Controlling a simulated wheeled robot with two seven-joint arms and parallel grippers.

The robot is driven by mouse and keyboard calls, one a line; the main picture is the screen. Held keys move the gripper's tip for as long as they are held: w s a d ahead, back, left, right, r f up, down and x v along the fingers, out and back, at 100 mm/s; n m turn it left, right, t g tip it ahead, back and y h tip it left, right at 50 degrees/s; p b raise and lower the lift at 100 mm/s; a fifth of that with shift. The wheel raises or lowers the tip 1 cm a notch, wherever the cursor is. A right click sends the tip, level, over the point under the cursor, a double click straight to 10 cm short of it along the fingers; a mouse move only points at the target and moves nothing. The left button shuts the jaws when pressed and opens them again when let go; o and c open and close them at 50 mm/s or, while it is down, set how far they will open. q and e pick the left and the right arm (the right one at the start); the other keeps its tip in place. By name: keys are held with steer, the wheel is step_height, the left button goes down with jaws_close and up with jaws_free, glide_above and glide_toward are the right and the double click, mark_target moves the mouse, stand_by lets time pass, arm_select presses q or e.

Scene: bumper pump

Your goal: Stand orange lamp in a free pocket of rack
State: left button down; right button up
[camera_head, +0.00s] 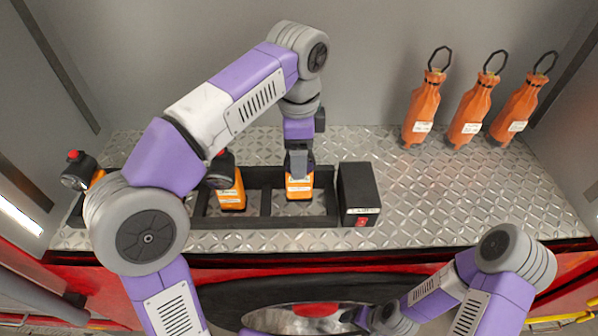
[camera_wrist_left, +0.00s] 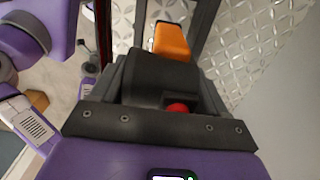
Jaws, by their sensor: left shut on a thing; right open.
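The black rack (camera_head: 265,221) stands on the metal-plate deck. My left gripper (camera_head: 299,165) is shut on an orange lamp (camera_head: 299,187), upright in or just above the rack's right-end pocket; I cannot tell whether it touches the floor. In the left wrist view this lamp shows its black head with a red button (camera_wrist_left: 178,107) and orange body (camera_wrist_left: 171,42) between the fingers. A second orange lamp (camera_head: 231,194) stands in the pocket to the left. A third lamp (camera_head: 80,171) is at the rack's left end, partly behind my left arm. My right gripper (camera_head: 362,318) is open, low at the front.
A black box (camera_head: 358,190) with a red switch stands against the rack's right end. Several orange bottle-shaped things with black loops (camera_head: 471,112) stand at the back right. The deck (camera_head: 455,195) right of the box is clear. Grey walls close the back and sides.

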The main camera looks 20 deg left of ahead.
arm_select(q)
steer(key=shift+w+f, duration=0.1)
steer(key=shift+f, duration=0.3)
steer(key=shift+w+f+b, duration=0.1)
steer(key=shift+f+b, duration=0.3)
steer(key=shift+f, duration=1.6)
jaws_free()
step_height(320, 180, up, 12)
steer(key=p, duration=0.3)
